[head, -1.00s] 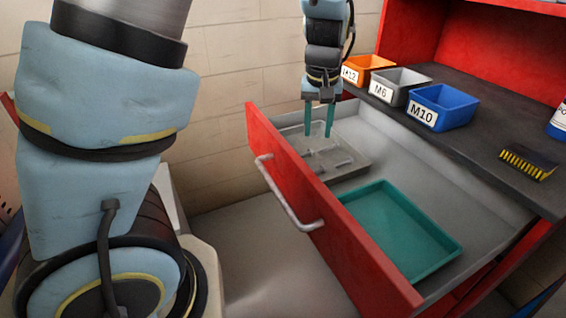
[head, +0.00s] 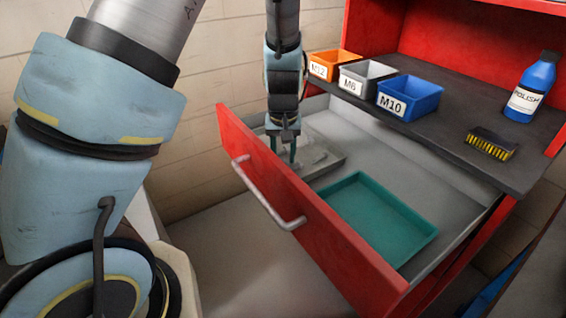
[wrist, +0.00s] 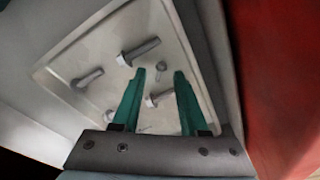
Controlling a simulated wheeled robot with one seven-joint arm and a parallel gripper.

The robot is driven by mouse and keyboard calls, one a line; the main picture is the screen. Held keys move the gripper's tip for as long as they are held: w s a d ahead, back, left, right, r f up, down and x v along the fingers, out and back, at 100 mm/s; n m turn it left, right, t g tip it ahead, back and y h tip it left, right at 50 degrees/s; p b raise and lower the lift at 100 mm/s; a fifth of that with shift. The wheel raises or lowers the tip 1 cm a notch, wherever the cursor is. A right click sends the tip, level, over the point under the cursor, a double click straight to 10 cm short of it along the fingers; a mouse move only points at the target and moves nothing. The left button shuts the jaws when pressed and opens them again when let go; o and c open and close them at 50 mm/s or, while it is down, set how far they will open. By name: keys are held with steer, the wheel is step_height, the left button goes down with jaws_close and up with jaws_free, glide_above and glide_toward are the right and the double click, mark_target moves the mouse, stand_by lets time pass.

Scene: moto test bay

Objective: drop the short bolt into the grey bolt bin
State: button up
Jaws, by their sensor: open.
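My gripper (head: 283,157) points down into the open drawer, over a light grey tray (head: 332,161) at its far left end. In the wrist view the open gripper (wrist: 160,73) has a silver bolt (wrist: 157,99) between its teal fingers, with one end close to the right finger. Other bolts lie up and left in the tray, one longer (wrist: 143,48) and one at the left (wrist: 88,77). I cannot tell for sure which is the short bolt. The grey bolt bin (head: 369,86) stands on the dark worktop, between the orange and blue bins.
The orange bin (head: 335,65) and blue bin (head: 409,101) flank the grey one. A brush (head: 491,145) and polish bottle (head: 534,88) are on the worktop. The red drawer front (head: 300,208) rises near my gripper. An empty teal tray (head: 376,217) lies in the drawer.

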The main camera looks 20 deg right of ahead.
steer(key=shift+f, duration=0.25)
jaws_close()
stand_by(0.5)
